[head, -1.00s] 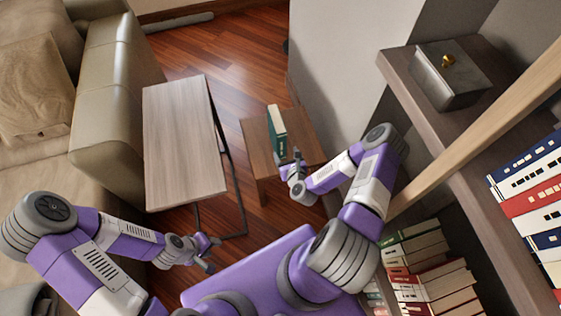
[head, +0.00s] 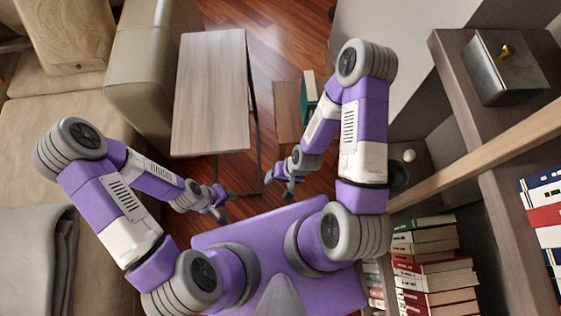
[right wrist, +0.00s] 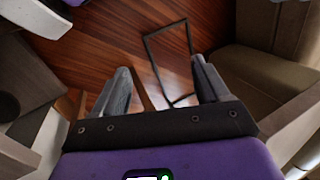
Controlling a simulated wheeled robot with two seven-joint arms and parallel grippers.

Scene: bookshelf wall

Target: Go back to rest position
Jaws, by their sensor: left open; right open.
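My left gripper (head: 219,206) is open and empty in the head view, held low in front of my purple base at the left. My right gripper (head: 282,184) is to its right and a little further forward, also empty, above the wooden floor. In the right wrist view its two fingers (right wrist: 160,88) stand wide apart with only floor and a thin dark frame seen between them. Both forearms are folded in towards my base, with the elbows out to the sides.
A pale-topped table (head: 212,95) stands ahead. A green book (head: 309,88) is upright on a small wooden table (head: 287,108), partly hidden by my right arm. A sofa (head: 75,110) is at left; the bookshelf (head: 470,85) with a grey box (head: 505,68) is close on the right.

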